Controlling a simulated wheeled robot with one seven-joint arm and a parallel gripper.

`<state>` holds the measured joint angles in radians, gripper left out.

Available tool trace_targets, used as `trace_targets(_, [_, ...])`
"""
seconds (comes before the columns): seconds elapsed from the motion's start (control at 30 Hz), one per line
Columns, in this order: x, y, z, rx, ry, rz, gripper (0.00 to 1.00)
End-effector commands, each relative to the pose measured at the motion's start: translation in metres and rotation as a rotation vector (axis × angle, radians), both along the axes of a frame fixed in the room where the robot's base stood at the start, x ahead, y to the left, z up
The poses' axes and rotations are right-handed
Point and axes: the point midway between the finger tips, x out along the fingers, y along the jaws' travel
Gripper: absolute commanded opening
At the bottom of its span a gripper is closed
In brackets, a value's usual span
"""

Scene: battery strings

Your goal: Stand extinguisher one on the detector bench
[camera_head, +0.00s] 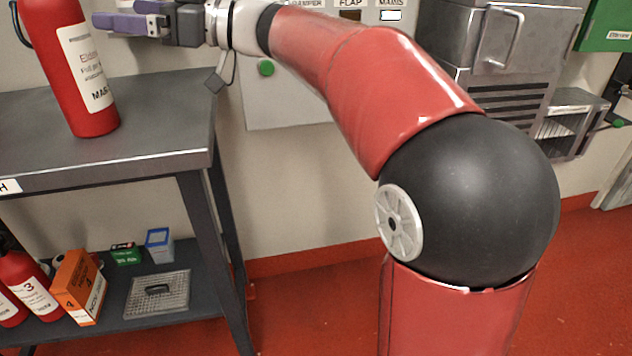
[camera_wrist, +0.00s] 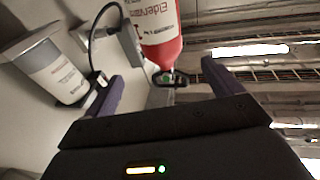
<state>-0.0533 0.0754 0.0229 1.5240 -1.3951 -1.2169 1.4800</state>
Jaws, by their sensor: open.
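A red fire extinguisher (camera_head: 68,75) with a white label stands upright on the grey metal bench (camera_head: 165,120) at the left of the head view; its top is cut off and I cannot read a number on it. My gripper (camera_head: 108,14) is open and empty at the top left, its purple fingers pointing left toward the extinguisher and apart from it. In the wrist view the extinguisher (camera_wrist: 164,42) appears upside down beyond the gap between the fingers, with its black valve and handle (camera_wrist: 170,78) nearest.
On the lower shelf (camera_head: 190,306) stand extinguishers, one marked 3 (camera_head: 30,290), an orange box (camera_head: 78,288), a green box (camera_head: 126,254), a blue-and-white container (camera_head: 159,245) and a mesh tray (camera_head: 158,293). A wall panel (camera_head: 285,100) is behind my arm. The bench right of the extinguisher is clear.

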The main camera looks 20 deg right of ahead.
Motion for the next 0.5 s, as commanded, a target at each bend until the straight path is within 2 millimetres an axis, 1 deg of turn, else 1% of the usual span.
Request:
trace_targets(0.07, [0.002, -0.007, 0.006, 0.022, -0.020, -0.068, 0.91])
trace_targets(0.17, [0.010, -0.029, 0.018, 0.071, -0.061, -0.264, 0.91])
trace_targets(0.2, [0.014, -0.045, 0.021, 0.088, -0.071, -0.375, 0.91])
trace_targets(0.27, [0.017, -0.074, 0.019, 0.099, -0.071, -0.563, 0.91])
trace_targets(0.3, [0.016, -0.097, 0.012, 0.091, -0.055, -0.692, 0.91])
trace_targets(0.37, [0.011, -0.131, -0.006, 0.061, -0.007, -0.874, 0.91])
trace_targets(0.4, [0.005, -0.153, -0.023, 0.023, 0.041, -0.986, 0.91])
trace_targets(0.47, [-0.011, -0.184, -0.056, -0.048, 0.134, -1.130, 0.91])
trace_targets(0.5, [-0.026, -0.203, -0.082, -0.109, 0.208, -1.211, 0.91])
